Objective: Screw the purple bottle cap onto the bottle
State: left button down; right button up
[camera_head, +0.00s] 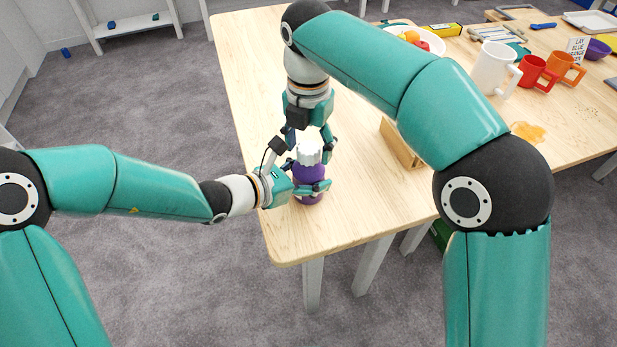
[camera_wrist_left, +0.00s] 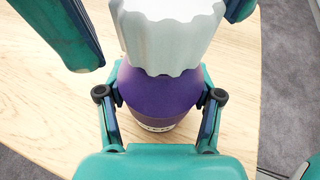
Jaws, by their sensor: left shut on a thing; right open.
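A purple bottle (camera_head: 310,174) stands upright near the front left part of the wooden table. A white, ridged cap (camera_head: 308,154) is at its top; the cap looks white, not purple. In the left wrist view the cap (camera_wrist_left: 172,38) covers the neck of the bottle (camera_wrist_left: 160,95), so I cannot tell how far it is seated. My left gripper (camera_head: 309,186) is shut on the bottle's body from the left. My right gripper (camera_head: 309,142) points down from above, open, with its fingers on either side of the cap; contact cannot be told.
A wooden block (camera_head: 402,143) stands right of the bottle. A white mug (camera_head: 493,68), a red mug (camera_head: 536,73), an orange mug (camera_head: 565,67) and a fruit bowl (camera_head: 425,40) are farther back. The table's front edge is close to the bottle.

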jog(key=shift+f, duration=0.35)
jog(key=shift+c, duration=0.3)
